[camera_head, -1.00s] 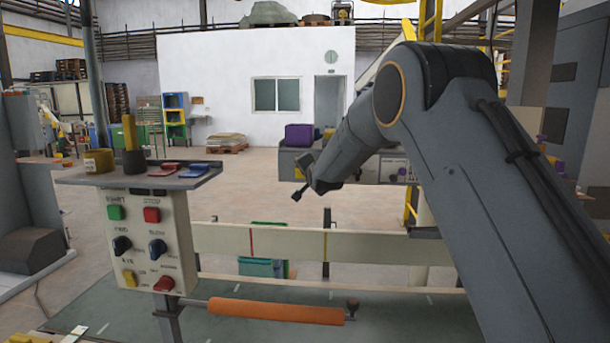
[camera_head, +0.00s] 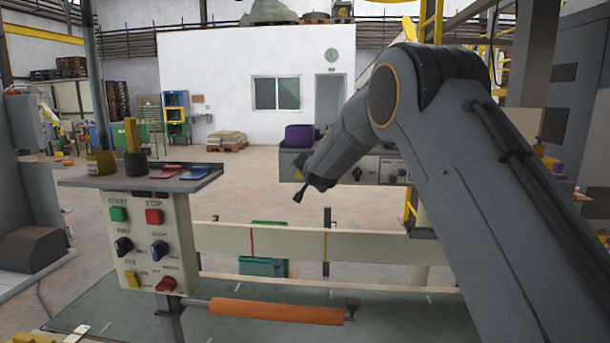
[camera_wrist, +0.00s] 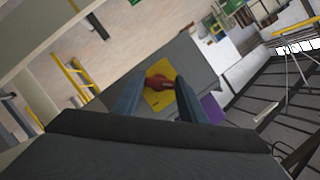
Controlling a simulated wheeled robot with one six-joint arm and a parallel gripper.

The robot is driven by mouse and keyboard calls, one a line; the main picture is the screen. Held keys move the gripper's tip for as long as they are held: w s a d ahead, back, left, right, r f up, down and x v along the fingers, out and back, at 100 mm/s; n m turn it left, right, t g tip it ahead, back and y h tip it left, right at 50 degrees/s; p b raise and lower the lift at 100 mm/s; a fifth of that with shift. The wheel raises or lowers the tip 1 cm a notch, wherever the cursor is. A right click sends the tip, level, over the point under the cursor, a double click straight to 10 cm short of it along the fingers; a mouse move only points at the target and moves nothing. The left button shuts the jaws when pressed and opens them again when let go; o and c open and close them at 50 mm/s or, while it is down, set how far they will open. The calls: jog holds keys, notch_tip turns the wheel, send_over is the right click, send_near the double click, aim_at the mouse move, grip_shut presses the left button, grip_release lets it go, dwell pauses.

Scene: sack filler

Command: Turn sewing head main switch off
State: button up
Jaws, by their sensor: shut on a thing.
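The main switch is a red rotary handle (camera_wrist: 158,82) on a yellow plate (camera_wrist: 160,98), set on the face of a grey cabinet (camera_wrist: 115,93). In the wrist view the two fingers of my gripper (camera_wrist: 160,84) stand one on each side of the red handle and are shut on it. In the head view my gripper (camera_head: 311,180) is at the left end of the same cabinet (camera_head: 364,168). A small piece of the yellow plate (camera_head: 298,174) shows there; my wrist hides the handle. I cannot read whether the switch points to on or off.
A purple box (camera_head: 299,135) stands on the cabinet. A pale rail (camera_head: 290,243) crosses in front of it. At left, a control box (camera_head: 150,240) with buttons and knobs hangs under a small shelf (camera_head: 140,178). An orange bar (camera_head: 275,312) is below. Open floor lies behind.

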jog(key=o, duration=1.1)
jog(key=shift+c, duration=0.2)
jog(key=b+v, duration=0.2)
jog(key=v, duration=0.5)
jog(key=shift+s, duration=0.4)
jog(key=shift+d, duration=0.15)
